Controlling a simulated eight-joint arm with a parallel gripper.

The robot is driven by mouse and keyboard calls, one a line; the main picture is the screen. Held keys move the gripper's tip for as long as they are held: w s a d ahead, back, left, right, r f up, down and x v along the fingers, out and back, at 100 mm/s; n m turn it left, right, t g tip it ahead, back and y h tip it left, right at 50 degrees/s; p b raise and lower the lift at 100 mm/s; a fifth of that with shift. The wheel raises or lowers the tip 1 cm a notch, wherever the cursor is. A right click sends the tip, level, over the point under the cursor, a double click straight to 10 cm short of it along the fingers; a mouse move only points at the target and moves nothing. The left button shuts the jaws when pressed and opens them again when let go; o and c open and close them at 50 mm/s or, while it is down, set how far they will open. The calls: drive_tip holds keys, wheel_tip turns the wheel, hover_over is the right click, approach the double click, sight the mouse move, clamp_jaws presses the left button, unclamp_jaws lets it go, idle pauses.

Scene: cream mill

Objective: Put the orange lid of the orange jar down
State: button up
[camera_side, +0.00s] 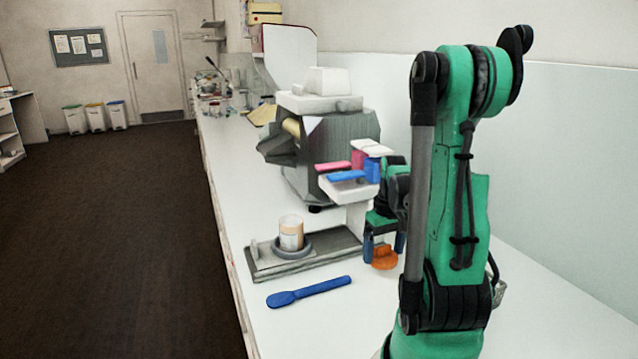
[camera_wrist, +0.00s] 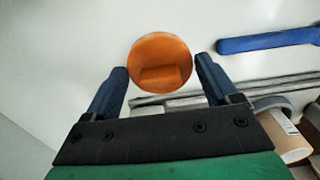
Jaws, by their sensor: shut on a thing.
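The orange lid (camera_side: 384,258) is round and sits between the blue fingers of my gripper (camera_side: 385,245), low over the white counter. I cannot tell whether it touches the counter. In the wrist view the lid (camera_wrist: 160,60) shows its round face with a raised bar, and my gripper (camera_wrist: 162,80) has one finger at each side of it, shut on it. A lidless, orange-tan jar (camera_side: 291,233) with a pale label stands upright on the round plate of a grey machine base, left of my gripper. The jar also shows partly in the wrist view (camera_wrist: 284,138).
The grey machine base (camera_side: 335,252) lies left of my gripper, under a white holder (camera_side: 347,190) with pink and blue pieces. A blue spatula (camera_side: 310,291) lies in front. A large grey mill (camera_side: 335,140) stands behind. Counter in front of the lid is bare.

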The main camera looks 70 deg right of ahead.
sight(383, 256)
drive_tip(key=shift+f, duration=1.75)
drive_tip(key=shift+f, duration=0.15)
drive_tip(key=o, duration=1)
drive_tip(key=shift+o, duration=0.2)
